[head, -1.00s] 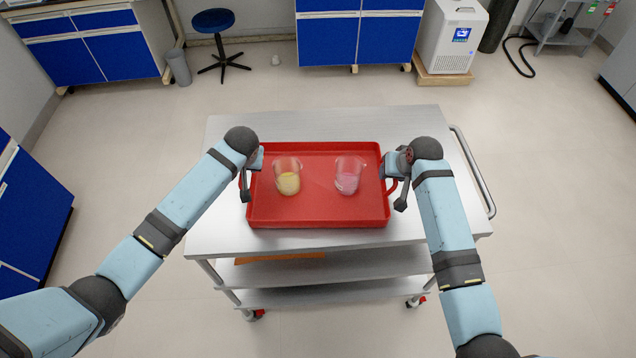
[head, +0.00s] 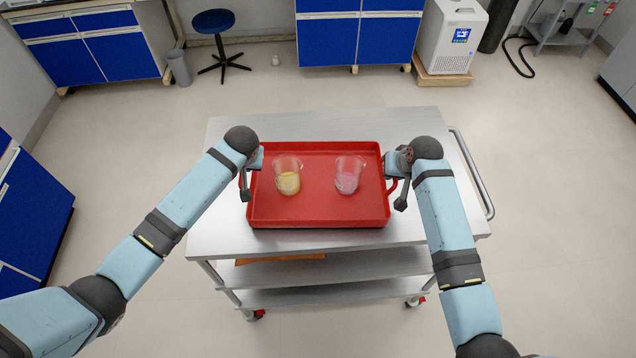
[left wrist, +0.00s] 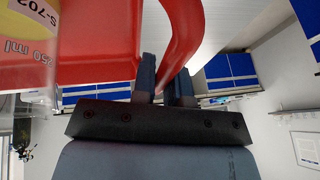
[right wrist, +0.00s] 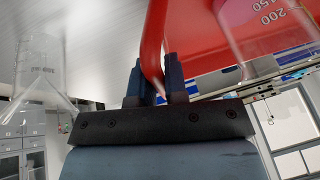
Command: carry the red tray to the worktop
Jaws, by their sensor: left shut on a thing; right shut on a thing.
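The red tray (head: 318,212) is level over the steel cart top (head: 420,215) in the head view. Whether it touches the cart top or is slightly above is hard to tell. On it stand two upright clear beakers, one with yellow liquid (head: 288,183) at left and one with pink liquid (head: 347,182) at right. My left gripper (head: 246,185) is shut on the tray's left handle, a red loop clear in the left wrist view (left wrist: 183,40). My right gripper (head: 398,188) is shut on the right handle, seen in the right wrist view (right wrist: 153,45).
The cart has a side push rail (head: 478,180) and lower shelves (head: 340,293). Blue cabinets (head: 360,40), a stool (head: 213,22), a bin (head: 180,68) and a white machine (head: 452,38) line the back. The floor around the cart is mostly clear.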

